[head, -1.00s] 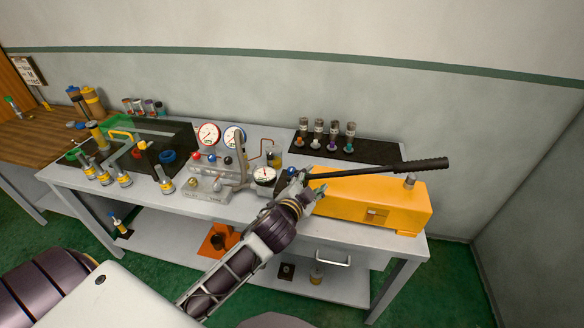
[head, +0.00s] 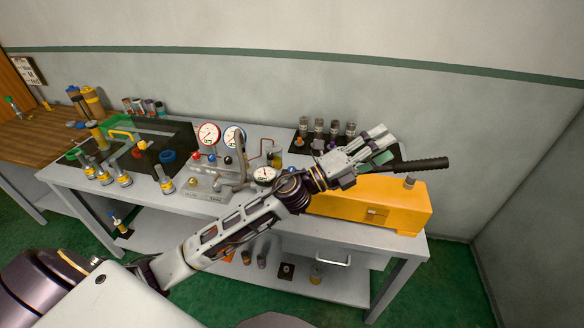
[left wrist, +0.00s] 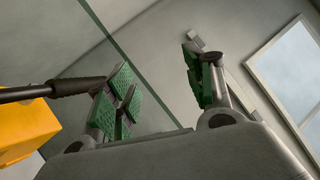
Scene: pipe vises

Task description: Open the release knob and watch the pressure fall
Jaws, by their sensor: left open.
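The orange hand pump (head: 400,212) lies at the right end of the bench, its black lever handle (head: 428,164) pointing right. A small blue knob (head: 291,170) shows at the pump's left end, partly hidden by my arm; I cannot tell whether it is open or closed. A small white-faced gauge (head: 264,176) stands just left of it, its reading too small to tell. My left gripper (head: 383,146) is open and empty, in front of the lever in the head view. In the left wrist view its green-padded fingers (left wrist: 160,88) are wide apart, with the lever grip (left wrist: 78,86) behind the left finger.
Two larger gauges (head: 222,134) stand on the grey valve block (head: 208,185). A black mat (head: 303,145) with several small fittings lies behind the pump, partly covered by my gripper. Pipe vises and fittings fill the bench's left side. Loose parts stand on the lower shelf (head: 335,288).

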